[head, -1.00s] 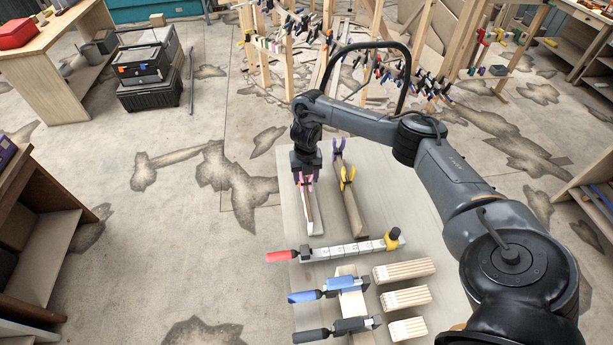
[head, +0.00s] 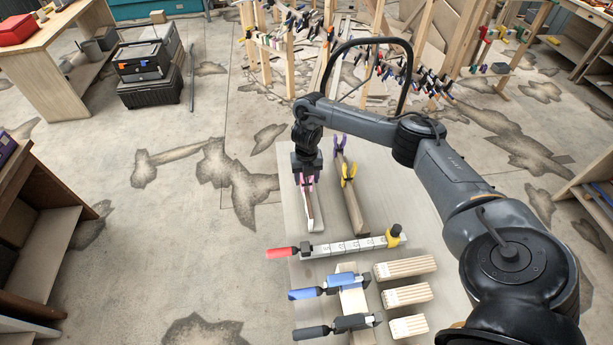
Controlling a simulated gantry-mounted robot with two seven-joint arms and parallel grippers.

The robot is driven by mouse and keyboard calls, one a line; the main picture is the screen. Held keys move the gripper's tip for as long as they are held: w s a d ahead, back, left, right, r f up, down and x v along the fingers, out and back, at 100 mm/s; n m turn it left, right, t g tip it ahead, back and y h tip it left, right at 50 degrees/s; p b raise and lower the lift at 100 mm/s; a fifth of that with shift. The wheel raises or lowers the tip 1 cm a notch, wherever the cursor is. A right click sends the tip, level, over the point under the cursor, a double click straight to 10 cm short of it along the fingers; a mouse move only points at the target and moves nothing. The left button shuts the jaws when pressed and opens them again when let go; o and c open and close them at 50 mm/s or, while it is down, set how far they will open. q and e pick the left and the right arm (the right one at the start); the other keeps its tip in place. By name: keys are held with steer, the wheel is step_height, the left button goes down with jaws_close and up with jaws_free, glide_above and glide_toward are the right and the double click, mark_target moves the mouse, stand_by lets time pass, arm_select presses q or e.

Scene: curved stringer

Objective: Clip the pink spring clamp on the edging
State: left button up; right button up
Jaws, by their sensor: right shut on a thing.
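My right gripper (head: 306,176) points down over the far left part of the work table (head: 385,180). It is shut on the pink spring clamp (head: 307,184), which is partly hidden by the gripper. The clamp is at the far end of a short curved strip with a pale edging (head: 310,215). I cannot tell whether the clamp's jaws grip the edging. To its right, a longer wooden strip (head: 350,195) carries a purple spring clamp (head: 340,144) and a yellow spring clamp (head: 348,174). My left gripper is not in view.
A red-handled bar clamp (head: 345,246) lies across the table. Nearer are a blue clamp (head: 325,287), a black clamp (head: 335,327) and wooden block stacks (head: 405,270). A rack of clamps stands behind the table.

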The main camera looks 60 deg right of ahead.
mark_target(306, 180)
steer(key=shift+f, duration=0.1)
stand_by(0.3)
steer(key=shift+f+b, duration=0.75)
steer(key=shift+f, duration=0.25)
steer(key=shift+f, duration=0.2)
steer(key=shift+f, duration=0.1)
steer(key=shift+f+b, duration=0.3)
steer(key=shift+b, duration=0.05)
steer(key=shift+f, duration=0.15)
steer(key=shift+f+b, duration=0.3)
steer(key=shift+f, duration=0.1)
stand_by(0.3)
